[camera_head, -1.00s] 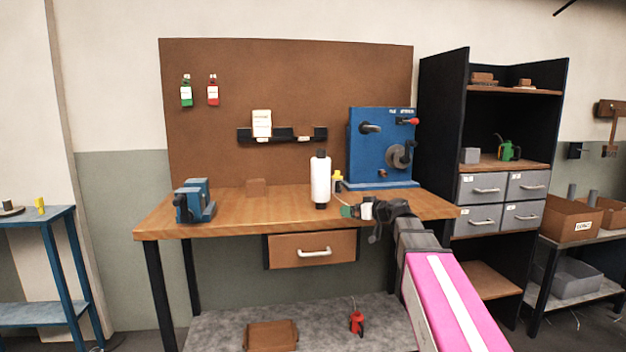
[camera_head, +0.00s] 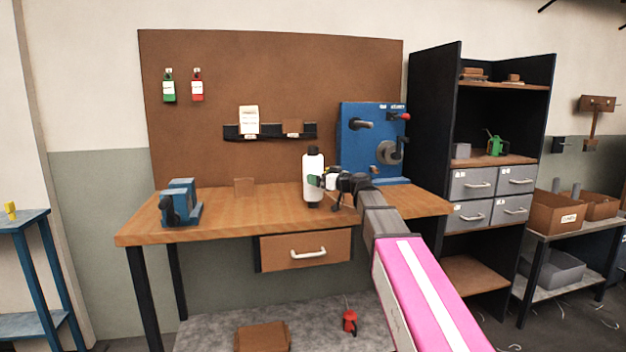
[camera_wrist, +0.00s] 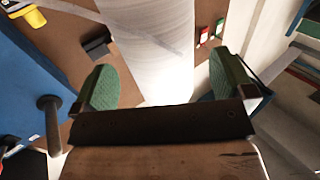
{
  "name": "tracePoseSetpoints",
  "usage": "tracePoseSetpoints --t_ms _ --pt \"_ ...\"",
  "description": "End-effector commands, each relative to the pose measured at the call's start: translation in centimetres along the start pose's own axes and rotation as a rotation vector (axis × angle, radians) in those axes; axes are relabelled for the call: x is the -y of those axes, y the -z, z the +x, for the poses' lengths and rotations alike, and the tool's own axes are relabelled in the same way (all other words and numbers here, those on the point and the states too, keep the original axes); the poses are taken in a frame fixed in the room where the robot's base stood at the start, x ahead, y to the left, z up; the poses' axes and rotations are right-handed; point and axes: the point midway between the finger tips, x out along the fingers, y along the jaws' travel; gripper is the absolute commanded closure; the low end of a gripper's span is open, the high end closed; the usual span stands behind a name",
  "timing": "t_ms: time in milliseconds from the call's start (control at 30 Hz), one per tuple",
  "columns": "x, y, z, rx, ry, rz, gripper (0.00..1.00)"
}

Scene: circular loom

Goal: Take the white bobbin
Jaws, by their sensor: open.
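The white bobbin (camera_head: 313,168) has black ends and stands upright on the wooden bench (camera_head: 225,207). My gripper (camera_head: 325,181) is at the bobbin's right side in the head view, in front of the blue machine. In the wrist view, the white bobbin (camera_wrist: 155,50) fills the upper middle. The green-padded fingers of my gripper (camera_wrist: 165,88) are spread wide, one to each side of the bobbin's lower visible part. No finger visibly presses on it. The bobbin's black ends are outside the wrist view.
The blue machine (camera_head: 362,140) with a handle and wheel stands behind my arm. A blue vise (camera_head: 181,203) is at the bench's left, with a small brown block (camera_head: 244,187) between. A yellow item (camera_wrist: 26,15) shows at the wrist view's upper left.

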Motion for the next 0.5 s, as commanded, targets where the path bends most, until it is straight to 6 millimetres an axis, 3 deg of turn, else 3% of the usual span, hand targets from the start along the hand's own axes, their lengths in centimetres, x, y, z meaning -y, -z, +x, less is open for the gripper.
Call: tracePoseSetpoints --t_ms 233,500 --pt "-0.3 0.2 3.7 0.001 0.001 0.001 0.0" --pt "-0.2 0.1 4.2 0.0 0.0 0.0 0.0"
